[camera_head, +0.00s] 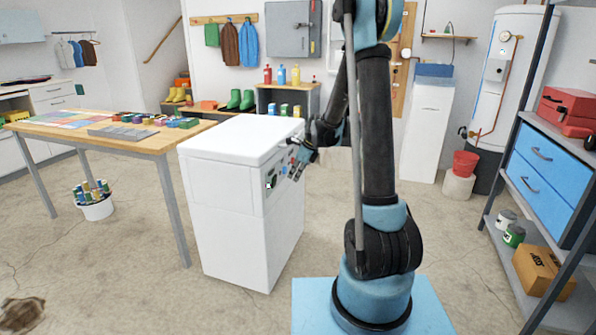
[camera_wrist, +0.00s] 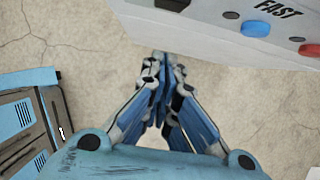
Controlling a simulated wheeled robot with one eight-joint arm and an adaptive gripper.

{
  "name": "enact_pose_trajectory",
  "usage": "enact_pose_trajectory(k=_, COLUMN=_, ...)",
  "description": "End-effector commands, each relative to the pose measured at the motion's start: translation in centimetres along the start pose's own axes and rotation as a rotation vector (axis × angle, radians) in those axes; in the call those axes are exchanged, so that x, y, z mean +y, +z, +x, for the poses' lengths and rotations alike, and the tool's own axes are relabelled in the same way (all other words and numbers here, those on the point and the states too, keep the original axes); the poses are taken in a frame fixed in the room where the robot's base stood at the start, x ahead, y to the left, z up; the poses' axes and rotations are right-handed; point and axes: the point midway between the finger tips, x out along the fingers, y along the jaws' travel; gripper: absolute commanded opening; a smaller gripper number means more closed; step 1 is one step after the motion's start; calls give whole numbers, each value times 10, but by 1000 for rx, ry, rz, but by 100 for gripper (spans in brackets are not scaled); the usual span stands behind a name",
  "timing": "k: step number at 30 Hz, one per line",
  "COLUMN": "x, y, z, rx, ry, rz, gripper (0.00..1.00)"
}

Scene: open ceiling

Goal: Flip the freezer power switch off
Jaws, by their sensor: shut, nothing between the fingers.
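The freezer is a white chest (camera_head: 232,207) with a control panel on its side facing my arm. A small black switch (camera_head: 269,182) sits at the panel's front end. In the wrist view the panel (camera_wrist: 213,30) runs across the upper right, with a dark switch-like part (camera_wrist: 174,4) cut off by the top edge, a blue button (camera_wrist: 256,29) beside the word FAST, and a red button (camera_wrist: 310,50). My gripper (camera_wrist: 162,60) is shut and empty, its tips just below the panel's edge in that view. In the head view my gripper (camera_head: 297,174) is beside the panel; contact is unclear.
A wooden table (camera_head: 150,146) with coloured items stands left of the freezer, with a white bucket (camera_head: 97,211) under it. Metal shelving (camera_head: 515,213) stands at the right. Bare concrete floor (camera_head: 236,300) lies in front of the freezer.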

Motion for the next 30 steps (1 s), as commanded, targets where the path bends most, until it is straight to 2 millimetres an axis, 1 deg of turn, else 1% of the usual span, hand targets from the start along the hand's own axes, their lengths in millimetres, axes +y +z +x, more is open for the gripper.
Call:
enact_pose_trajectory(k=1, x=0, y=0, z=8, rx=0, ry=0, rz=-1, gripper=0)
enact_pose_trajectory(k=7, x=0, y=0, z=34, rx=0, ry=0, rz=-1, gripper=0)
enact_pose_trajectory(k=9, x=1, y=13, z=34, rx=0, ry=1, rz=-3, gripper=0)
enact_pose_trajectory(k=12, x=1, y=24, z=37, rx=1, ry=1, rz=-3, gripper=0)
enact_pose_trajectory(k=16, x=0, y=34, z=40, rx=1, ry=0, rz=-2, gripper=0)
enact_pose_trajectory(k=21, x=0, y=39, z=41, rx=1, ry=0, rz=-1, gripper=0)
enact_pose_trajectory(k=30, x=0, y=38, z=40, rx=2, ry=0, rz=0, gripper=0)
